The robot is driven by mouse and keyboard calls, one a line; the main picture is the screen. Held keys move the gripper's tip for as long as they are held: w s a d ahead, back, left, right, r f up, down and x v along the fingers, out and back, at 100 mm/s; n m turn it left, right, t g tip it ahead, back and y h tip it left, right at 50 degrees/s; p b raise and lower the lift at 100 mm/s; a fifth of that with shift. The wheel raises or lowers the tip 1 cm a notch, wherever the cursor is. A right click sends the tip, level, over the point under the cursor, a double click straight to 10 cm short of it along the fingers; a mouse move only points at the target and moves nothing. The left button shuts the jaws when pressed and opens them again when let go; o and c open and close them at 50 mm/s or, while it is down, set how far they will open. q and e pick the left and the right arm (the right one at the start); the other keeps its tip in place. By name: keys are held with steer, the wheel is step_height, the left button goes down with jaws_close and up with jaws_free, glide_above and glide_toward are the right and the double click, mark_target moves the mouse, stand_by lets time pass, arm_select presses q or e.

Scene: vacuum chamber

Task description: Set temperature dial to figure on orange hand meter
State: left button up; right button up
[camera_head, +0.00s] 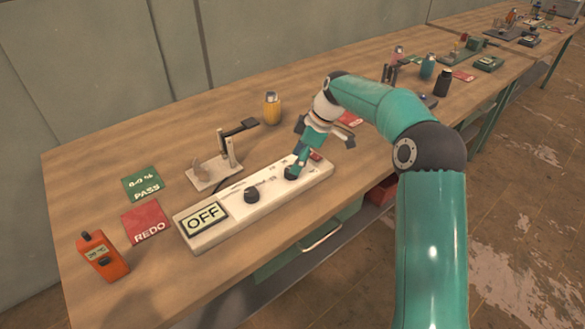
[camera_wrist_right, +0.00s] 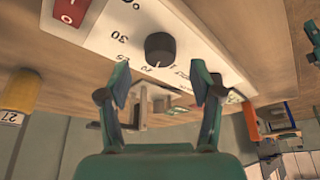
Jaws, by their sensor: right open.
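My right gripper (camera_head: 297,165) is over the right dial. In the right wrist view my right gripper (camera_wrist_right: 160,72) is open, and a black dial (camera_wrist_right: 160,48) with printed figures, 30 among them, lies just beyond and between the fingertips. Contact cannot be told. My left gripper is not in view.
A red rocker switch (camera_wrist_right: 70,10) sits on the panel. More items stand farther along the bench.

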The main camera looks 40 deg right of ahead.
steer(key=shift+x, duration=1.8)
steer(key=c, duration=1.1)
steer(key=shift+c, duration=0.2)
